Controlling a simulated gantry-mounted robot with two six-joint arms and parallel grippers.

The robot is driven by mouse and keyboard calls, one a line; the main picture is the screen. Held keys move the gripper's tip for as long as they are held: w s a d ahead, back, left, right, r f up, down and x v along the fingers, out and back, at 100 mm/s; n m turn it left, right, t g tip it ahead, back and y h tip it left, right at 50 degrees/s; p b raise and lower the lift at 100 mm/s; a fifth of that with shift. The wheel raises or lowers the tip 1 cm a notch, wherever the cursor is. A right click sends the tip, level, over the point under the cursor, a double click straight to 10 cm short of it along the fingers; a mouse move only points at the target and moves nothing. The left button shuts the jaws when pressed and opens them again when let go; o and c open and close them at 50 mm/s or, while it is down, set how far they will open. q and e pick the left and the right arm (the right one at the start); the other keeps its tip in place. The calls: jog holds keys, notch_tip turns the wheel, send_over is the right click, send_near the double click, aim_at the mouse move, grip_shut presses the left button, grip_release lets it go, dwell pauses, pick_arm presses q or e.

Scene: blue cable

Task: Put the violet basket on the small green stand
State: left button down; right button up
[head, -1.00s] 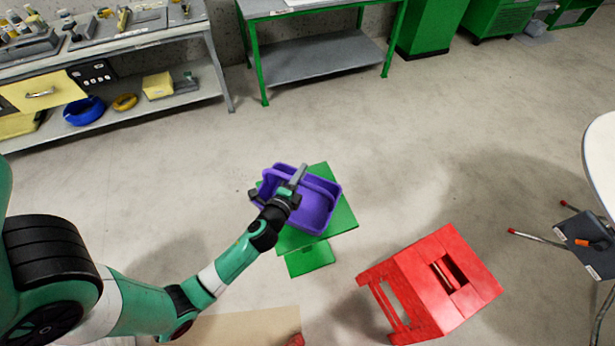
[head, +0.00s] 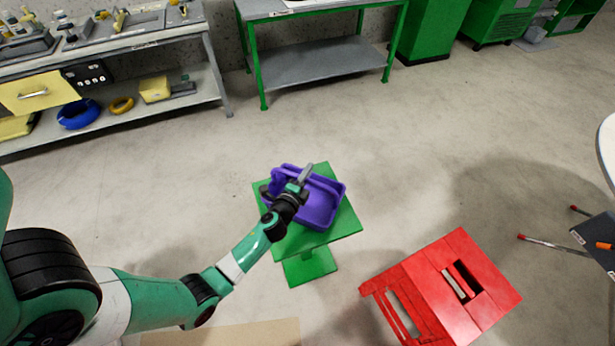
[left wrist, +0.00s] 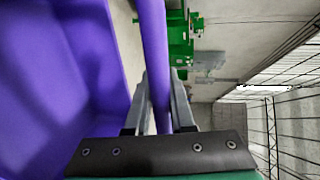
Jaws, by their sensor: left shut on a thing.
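The violet basket (head: 322,205) is over the top of the small green stand (head: 338,228) in the head view. I cannot tell whether it rests on the stand or hangs just above it. My left gripper (head: 298,180) is shut on the basket's handle. In the left wrist view the violet handle (left wrist: 154,60) runs between the two fingers (left wrist: 158,105), and the basket's wall (left wrist: 60,80) fills the left side. My gripper hides part of the basket's left side in the head view. My right gripper is not in view.
A red stool (head: 445,290) stands to the right of the stand. A workbench (head: 130,40) with tools is at the back left, and a green-legged table (head: 315,62) is at the back. A white round table edge (head: 607,150) shows at the right.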

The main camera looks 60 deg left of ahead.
pick_arm(q)
jog(key=shift+r, duration=0.1)
jog(key=shift+w, duration=0.1)
jog(key=shift+f, duration=0.25)
jog(key=c, duration=0.8)
grip_release()
jog(key=shift+o, duration=0.2)
jog(key=p+v, duration=0.1)
jog(key=v, duration=1.1)
jog(key=shift+r+p, duration=0.3)
jog(key=shift+p, duration=0.05)
jog(key=shift+r, duration=0.1)
